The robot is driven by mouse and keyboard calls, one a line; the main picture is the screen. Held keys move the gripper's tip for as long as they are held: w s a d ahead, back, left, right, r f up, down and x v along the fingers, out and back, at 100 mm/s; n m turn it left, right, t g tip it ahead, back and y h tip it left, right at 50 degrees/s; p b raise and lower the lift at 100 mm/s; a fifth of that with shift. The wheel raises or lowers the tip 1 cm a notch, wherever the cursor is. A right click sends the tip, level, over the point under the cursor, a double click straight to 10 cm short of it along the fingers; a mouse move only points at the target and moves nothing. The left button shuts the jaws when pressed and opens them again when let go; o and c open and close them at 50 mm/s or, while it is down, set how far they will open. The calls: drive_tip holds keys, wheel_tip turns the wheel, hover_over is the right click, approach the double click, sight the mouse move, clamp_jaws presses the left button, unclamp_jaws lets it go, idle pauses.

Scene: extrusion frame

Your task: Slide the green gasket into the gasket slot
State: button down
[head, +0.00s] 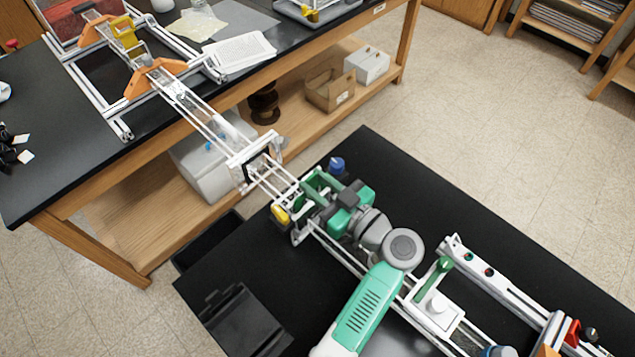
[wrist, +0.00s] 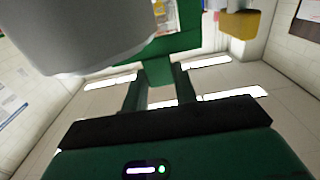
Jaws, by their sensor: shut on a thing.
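My gripper (head: 328,194) is at the near end of the clear-railed track, above the black table. In the wrist view my gripper's two dark green fingers (wrist: 158,84) are shut on the tab of a green piece, which I take to be the green gasket (wrist: 158,71). Its wider part spreads beyond the fingertips, partly hidden by a grey rounded body at upper left. In the head view the green gasket (head: 313,183) shows just ahead of the fingers, partly covered. I cannot make out the gasket slot for certain; how the gasket sits against it is unclear.
A yellow part (head: 280,214) and a blue knob (head: 337,164) flank the gripper. A white upright frame (head: 241,170) stands farther along the track. A black tray (head: 240,318) lies at the table's front left. A white rail fixture (head: 505,290) runs to the right.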

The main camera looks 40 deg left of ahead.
drive_tip(key=shift+f+b, duration=0.75)
drive_tip(key=shift+f+b, duration=0.35)
drive_tip(key=shift+f, duration=0.1)
wheel_tip(320, 180, up, 4)
drive_tip(key=shift+r+p, duration=0.15)
drive_tip(key=shift+p, duration=0.5)
drive_tip(key=shift+b, duration=1.35)
idle(1.0)
drive_tip(key=shift+f+b, duration=1.7)
drive_tip(key=shift+b, duration=0.2)
